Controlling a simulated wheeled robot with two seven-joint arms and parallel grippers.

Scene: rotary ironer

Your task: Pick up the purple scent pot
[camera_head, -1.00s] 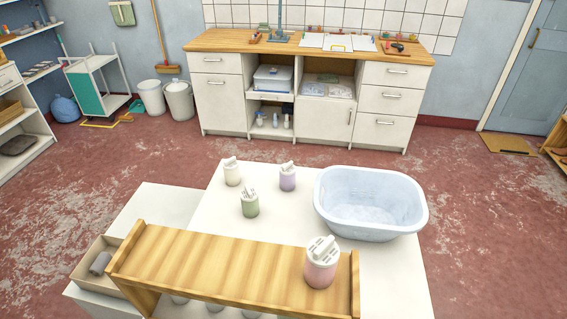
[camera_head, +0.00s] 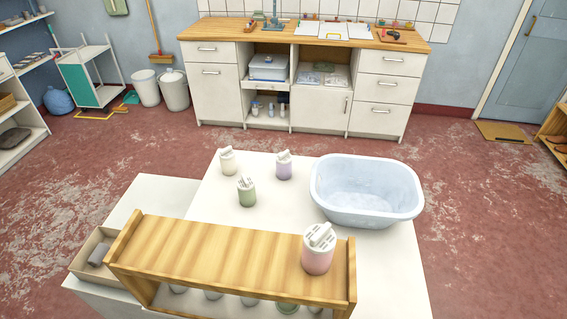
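The purple scent pot (camera_head: 284,167) stands upright on the white table (camera_head: 240,211), near its far edge, with a pale lid on top. A cream pot (camera_head: 228,162) stands to its left. A green pot (camera_head: 247,194) stands nearer, to the lower left of the purple one. A pink pot (camera_head: 317,254) stands on the right end of the wooden shelf (camera_head: 220,257) in front. Neither of my grippers shows in the view.
A pale blue basin (camera_head: 367,190) stands right of the purple pot. The raised wooden shelf spans the near side, with several items partly hidden under it. A cardboard box (camera_head: 93,257) sits at the left. A counter (camera_head: 300,80) stands across the red floor.

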